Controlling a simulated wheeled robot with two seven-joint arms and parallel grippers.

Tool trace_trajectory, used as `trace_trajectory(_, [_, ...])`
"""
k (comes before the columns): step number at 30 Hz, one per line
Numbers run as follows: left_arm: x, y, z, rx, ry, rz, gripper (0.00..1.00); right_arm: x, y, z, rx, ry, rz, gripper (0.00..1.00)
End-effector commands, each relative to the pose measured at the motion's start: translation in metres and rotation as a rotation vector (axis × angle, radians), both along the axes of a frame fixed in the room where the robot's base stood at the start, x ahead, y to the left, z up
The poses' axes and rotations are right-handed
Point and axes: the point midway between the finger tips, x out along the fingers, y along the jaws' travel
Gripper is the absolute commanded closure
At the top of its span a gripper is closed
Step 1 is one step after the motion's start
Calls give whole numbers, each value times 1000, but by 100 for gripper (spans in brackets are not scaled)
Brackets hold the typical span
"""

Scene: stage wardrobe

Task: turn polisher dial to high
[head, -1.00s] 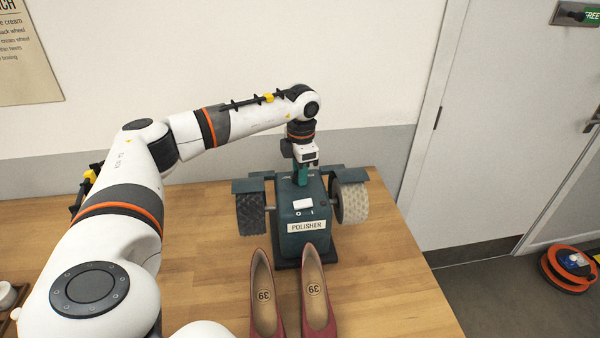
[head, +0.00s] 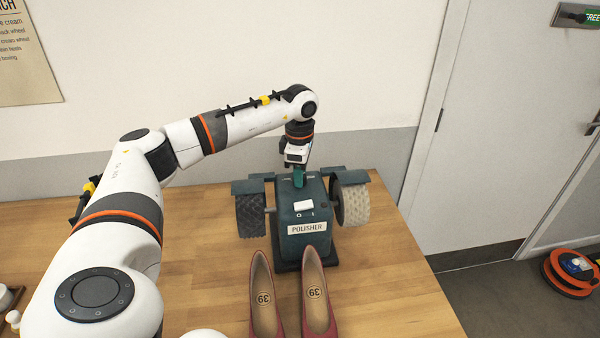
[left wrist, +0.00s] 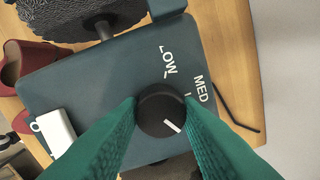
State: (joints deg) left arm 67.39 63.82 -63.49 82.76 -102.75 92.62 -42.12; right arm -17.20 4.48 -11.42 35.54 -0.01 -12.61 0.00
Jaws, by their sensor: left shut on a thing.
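The teal polisher (head: 305,218) stands on the wooden table, its label facing me. Its round black dial (left wrist: 160,108) is on the top face and shows in the left wrist view. The dial's white line points to the lower right of that view, past the MED mark (left wrist: 201,89) and away from the LOW mark (left wrist: 169,60). No HIGH mark is visible; a finger covers that part of the face. My left gripper (head: 299,179) points down onto the polisher's top. Its green fingers (left wrist: 162,107) are shut on the dial, one on each side. My right gripper is out of view.
A white switch (head: 304,205) is on the polisher's near top edge. A dark wheel (head: 250,215) and a pale wheel (head: 354,204) flank the body. Red shoes (head: 318,312) stand close in front.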

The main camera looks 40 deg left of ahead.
Motion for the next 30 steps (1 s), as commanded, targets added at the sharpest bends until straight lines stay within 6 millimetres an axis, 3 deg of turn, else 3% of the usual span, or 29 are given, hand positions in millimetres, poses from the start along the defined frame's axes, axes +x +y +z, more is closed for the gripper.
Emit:
trace_trajectory(10, [2, 0, 3, 1, -9, -2, 91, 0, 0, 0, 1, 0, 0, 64])
trace_trajectory(11, [2, 0, 3, 1, -9, -2, 63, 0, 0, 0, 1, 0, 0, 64])
trace_trajectory(14, [1, 0, 2, 1, -7, -2, 47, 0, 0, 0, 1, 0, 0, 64])
trace_trajectory(24, [1, 0, 3, 0, -4, -2, 47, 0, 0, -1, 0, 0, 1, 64])
trace_trajectory(30, [0, -1, 30, 0, -9, -2, 47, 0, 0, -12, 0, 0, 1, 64])
